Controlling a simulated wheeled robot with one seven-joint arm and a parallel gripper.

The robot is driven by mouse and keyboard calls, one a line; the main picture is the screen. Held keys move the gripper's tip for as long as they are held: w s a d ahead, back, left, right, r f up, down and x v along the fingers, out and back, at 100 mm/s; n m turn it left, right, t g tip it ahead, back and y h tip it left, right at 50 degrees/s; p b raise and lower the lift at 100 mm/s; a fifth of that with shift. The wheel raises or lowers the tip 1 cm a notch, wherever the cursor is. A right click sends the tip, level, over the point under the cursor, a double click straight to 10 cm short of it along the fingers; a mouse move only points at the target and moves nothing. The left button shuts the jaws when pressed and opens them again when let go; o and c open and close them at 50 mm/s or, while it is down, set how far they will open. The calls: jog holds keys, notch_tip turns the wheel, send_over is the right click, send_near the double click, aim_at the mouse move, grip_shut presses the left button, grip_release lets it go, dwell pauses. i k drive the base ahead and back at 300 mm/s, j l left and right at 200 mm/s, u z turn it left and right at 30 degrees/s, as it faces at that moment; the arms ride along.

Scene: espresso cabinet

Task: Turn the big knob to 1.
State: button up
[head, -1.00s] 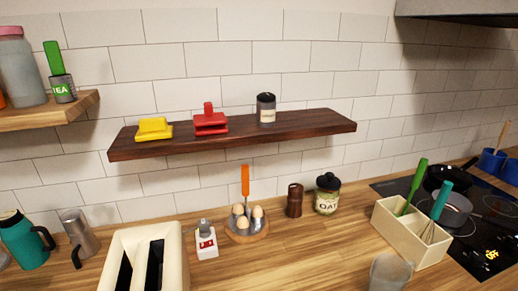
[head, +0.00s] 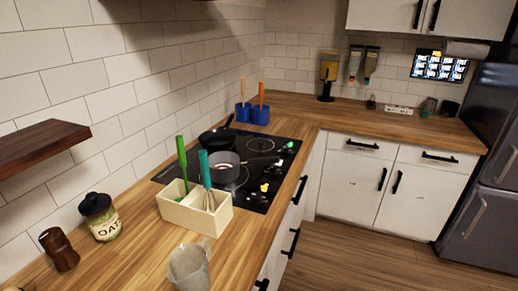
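No big knob can be made out for certain. The black cooktop (head: 258,204) lies in the middle of the head view, on the wooden counter. Small bright spots show along its right side, with a yellow-green one (head: 264,187) near the front. They are too small to tell whether they are knobs or printed marks, and no number is readable. A black pan (head: 214,138) and a grey pot (head: 224,164) stand on the cooktop. My gripper is not in view.
A cream utensil box (head: 183,212) stands before the cooktop. A greyish cup (head: 188,268), an oat jar (head: 100,218) and a brown grinder (head: 59,250) stand nearer. Blue pots (head: 261,115) stand behind. White cabinets (head: 350,185) and a dark fridge (head: 490,190) border open floor (head: 370,255).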

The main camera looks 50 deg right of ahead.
aim_at(257, 196)
jog(key=z, duration=0.95)
